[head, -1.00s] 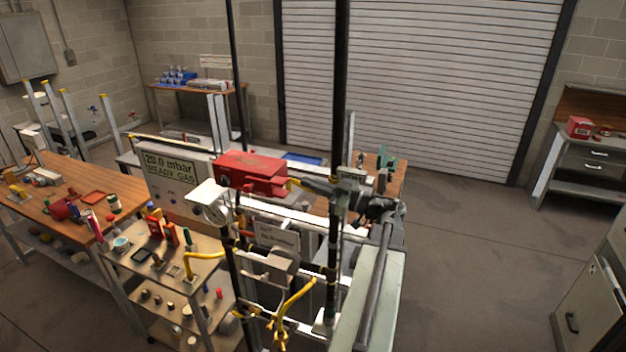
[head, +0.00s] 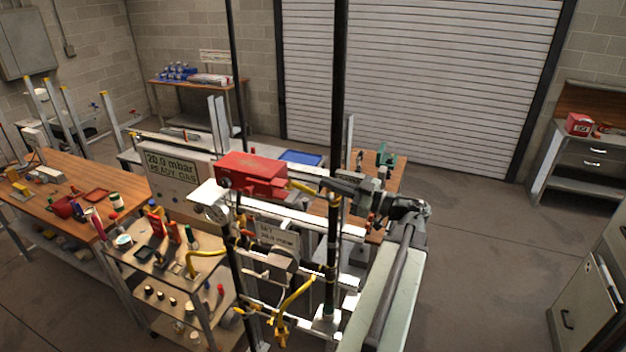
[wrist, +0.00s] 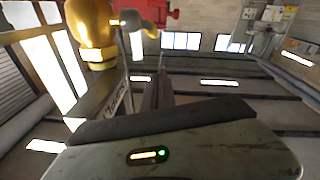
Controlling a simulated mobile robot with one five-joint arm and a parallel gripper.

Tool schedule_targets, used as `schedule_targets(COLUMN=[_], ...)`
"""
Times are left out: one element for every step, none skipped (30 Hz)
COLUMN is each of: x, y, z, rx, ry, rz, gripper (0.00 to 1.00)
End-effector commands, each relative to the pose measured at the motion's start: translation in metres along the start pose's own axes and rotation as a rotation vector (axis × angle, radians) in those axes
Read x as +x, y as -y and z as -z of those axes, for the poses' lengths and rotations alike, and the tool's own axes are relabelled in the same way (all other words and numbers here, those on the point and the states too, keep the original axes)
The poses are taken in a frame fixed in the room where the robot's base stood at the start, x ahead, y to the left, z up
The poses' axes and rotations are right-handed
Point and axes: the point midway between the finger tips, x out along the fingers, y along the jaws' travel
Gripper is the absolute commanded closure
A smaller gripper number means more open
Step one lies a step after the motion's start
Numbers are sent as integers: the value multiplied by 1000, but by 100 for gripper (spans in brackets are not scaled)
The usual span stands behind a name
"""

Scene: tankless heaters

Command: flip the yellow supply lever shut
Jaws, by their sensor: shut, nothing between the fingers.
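A yellow piece, which looks like the supply lever (head: 302,187), runs from the right end of a red box (head: 252,175) on the frame in the head view. My gripper (head: 326,184) is shut and empty, just right of this yellow piece; I cannot tell whether they touch. In the wrist view my gripper's dark fingers (wrist: 159,78) point forward, closed together. A gold-yellow rounded fitting (wrist: 92,32) stands close at upper left there, with a red part (wrist: 158,14) beside it. The lever's exact angle is unclear.
Two dark upright posts (head: 338,80) rise by the frame, close to my arm. Yellow bent pipes (head: 296,296) hang lower down. A pressure display panel (head: 172,170) and a tool cart (head: 165,262) stand left. The floor at right is open.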

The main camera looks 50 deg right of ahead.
Motion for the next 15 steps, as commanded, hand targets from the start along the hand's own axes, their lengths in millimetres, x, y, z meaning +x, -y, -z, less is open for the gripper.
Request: schedule_targets(x=[-12, -17, -24, -28, -32, -36, -38, -40, -41, -42, -43, -43, -43, -43, -42], y=[-1, -1, -1, -1, -1, -1, -1, -1, 0, 0, 0, 0, 0, 0, 0], z=[0, 0, 1, 1, 1, 2, 2, 2, 2, 3, 3, 3, 3, 3, 3], rx=[0, 0, 0, -1, -1, -1, 0, 0, 0, 0, 0, 0, 0, 0, 0], ry=[1, 1, 1, 0, 0, 0, 0, 0, 0, -1, -1, -1, -1, -1, -1], rz=[-3, -3, -2, -2, -1, -1, 0, 0, 1, 2, 2, 3, 3, 3, 4], gripper=[100, 100, 100, 100, 100, 100, 100, 100, 100, 100, 100, 100, 100, 100, 100])
